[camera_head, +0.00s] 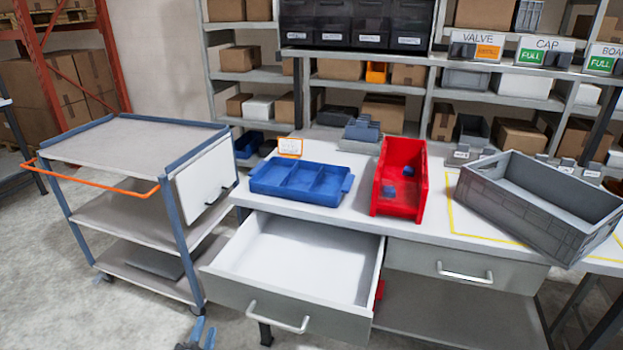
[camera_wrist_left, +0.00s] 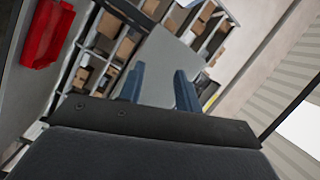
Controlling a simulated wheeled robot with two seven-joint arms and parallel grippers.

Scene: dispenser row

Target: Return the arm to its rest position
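My left gripper (camera_head: 203,334) shows only at its blue fingertips, at the bottom edge of the head view, low in front of the open drawer (camera_head: 265,297) and right of the cart. In the left wrist view the two blue fingers (camera_wrist_left: 159,88) stand apart with nothing between them, so it is open and empty. The rest of the left arm is out of the head view. My right gripper is not in view.
The workbench (camera_head: 440,185) carries a blue divided tray (camera_head: 300,182), a red bin (camera_head: 400,178) and a grey crate (camera_head: 540,205). The grey drawer is pulled out and empty. A cart (camera_head: 130,205) stands left. Loaded shelves (camera_head: 480,95) line the back.

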